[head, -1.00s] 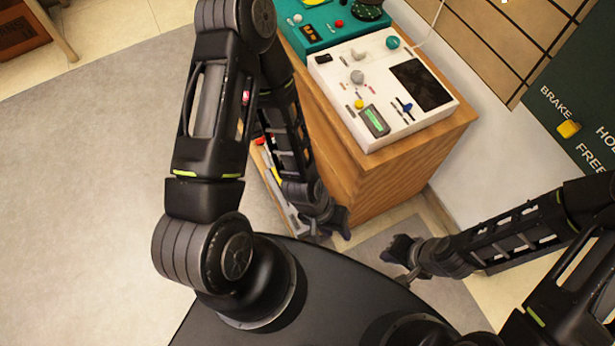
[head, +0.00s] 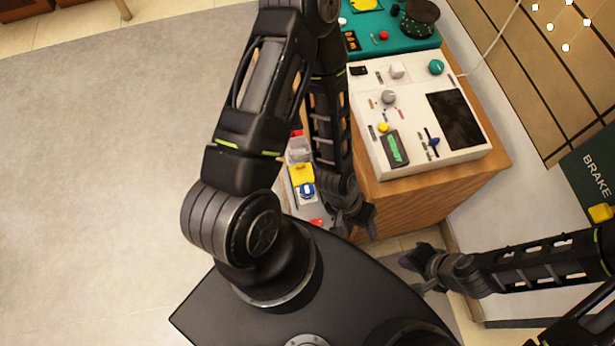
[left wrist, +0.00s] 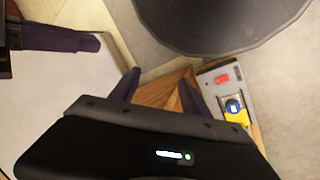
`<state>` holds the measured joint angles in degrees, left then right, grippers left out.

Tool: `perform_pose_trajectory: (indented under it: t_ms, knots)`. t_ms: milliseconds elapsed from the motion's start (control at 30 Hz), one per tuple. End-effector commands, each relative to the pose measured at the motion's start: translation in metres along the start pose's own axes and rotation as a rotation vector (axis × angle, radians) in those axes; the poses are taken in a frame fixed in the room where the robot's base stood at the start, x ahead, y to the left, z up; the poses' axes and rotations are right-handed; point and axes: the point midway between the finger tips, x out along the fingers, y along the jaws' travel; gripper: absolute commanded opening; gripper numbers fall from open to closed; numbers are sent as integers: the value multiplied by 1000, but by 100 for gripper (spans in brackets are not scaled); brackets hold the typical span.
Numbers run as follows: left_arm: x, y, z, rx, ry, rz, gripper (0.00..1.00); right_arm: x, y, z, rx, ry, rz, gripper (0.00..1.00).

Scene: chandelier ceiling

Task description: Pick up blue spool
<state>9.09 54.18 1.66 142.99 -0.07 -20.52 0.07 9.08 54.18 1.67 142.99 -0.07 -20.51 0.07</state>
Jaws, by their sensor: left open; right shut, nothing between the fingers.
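The blue spool (head: 307,190), blue with a white part, sits in a narrow grey tray (head: 317,211) on the left side of the wooden cabinet. It also shows in the left wrist view (left wrist: 234,106), at the right, beside a yellow piece. My left gripper (head: 360,218) is open and empty, to the right of the spool and apart from it. In the left wrist view its two fingers (left wrist: 160,90) stand apart left of the spool. My right gripper (head: 424,266) is shut and empty, further right near the cabinet's front corner.
The wooden cabinet (head: 450,190) carries a white control panel (head: 410,115) and a teal panel (head: 395,32). A yellow piece (head: 301,173) lies next to the spool, and red pieces are in the tray. My left arm partly covers the tray. The floor (head: 90,180) at left is clear.

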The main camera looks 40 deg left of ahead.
Motion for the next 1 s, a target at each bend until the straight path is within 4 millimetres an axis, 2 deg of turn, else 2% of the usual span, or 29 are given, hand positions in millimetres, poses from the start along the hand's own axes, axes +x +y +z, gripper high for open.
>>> perform_pose_trajectory:
  t_ms: [33,100,167,400,567,667,700,767,900,1000]
  knots:
    - [16,-6,0,-1,1,-1,60,16,6,0,1,1,0,0]
    - [33,-13,0,-1,1,-1,65,33,13,0,1,1,1,0]
    - [50,-21,-1,-2,3,-2,65,50,21,-1,2,2,2,0]
    - [138,-56,-3,-6,8,-5,65,138,57,-3,6,8,5,0]
    - [183,-80,-7,-15,16,-16,65,183,76,-4,9,12,7,0]
    - [209,-105,-19,-50,31,-48,65,208,86,-5,10,14,8,0]
    - [220,-124,-30,-90,43,-78,65,217,90,-5,10,14,8,0]
    - [222,-163,-55,-207,70,-149,65,221,92,-5,11,15,9,0]
    - [201,-243,-103,-545,132,-278,65,216,89,-6,11,16,8,0]
    - [182,-289,-130,-808,180,-327,65,215,89,-5,10,16,8,0]
